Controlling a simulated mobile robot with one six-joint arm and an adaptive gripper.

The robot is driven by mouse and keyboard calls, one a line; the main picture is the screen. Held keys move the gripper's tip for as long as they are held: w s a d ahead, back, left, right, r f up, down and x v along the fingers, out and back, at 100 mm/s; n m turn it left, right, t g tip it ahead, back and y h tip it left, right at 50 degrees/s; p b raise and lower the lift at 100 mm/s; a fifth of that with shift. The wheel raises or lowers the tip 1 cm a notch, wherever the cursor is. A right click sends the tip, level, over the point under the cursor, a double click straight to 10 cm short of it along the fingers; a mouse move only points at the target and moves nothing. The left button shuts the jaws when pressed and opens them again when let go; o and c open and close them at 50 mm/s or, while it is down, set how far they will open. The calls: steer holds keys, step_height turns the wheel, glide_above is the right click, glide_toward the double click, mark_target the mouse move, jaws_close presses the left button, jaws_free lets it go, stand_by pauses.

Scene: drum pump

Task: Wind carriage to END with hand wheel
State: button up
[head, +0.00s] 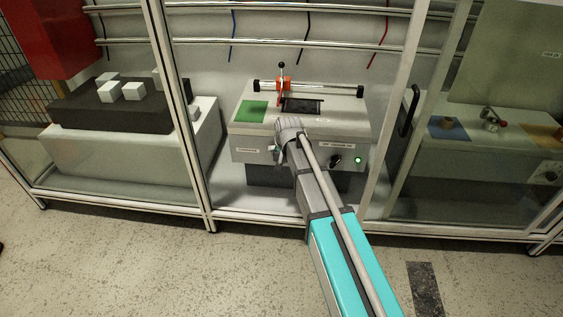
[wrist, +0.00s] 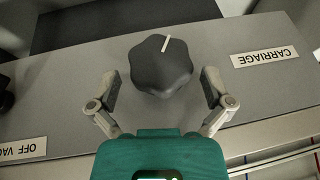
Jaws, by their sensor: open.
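The hand wheel (wrist: 160,68) is a dark lobed knob with a white line mark, on the grey front panel in the wrist view. My gripper (wrist: 161,80) is open, with one finger on each side of it and visible gaps between. A CARRIAGE label (wrist: 264,56) is beside it, upside down in this view. In the head view my gripper (head: 283,140) is at the machine's front and hides the wheel. No END marking is legible.
A vacuum switch (head: 336,160) and a lit green lamp (head: 358,160) are on the same panel to the right. A green pad (head: 251,111) lies on the machine top. Aluminium posts (head: 178,110) and a black door handle (head: 409,111) flank the opening.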

steer(key=shift+b+x, duration=0.7)
steer(key=shift+x, duration=0.35)
steer(key=c, duration=0.8)
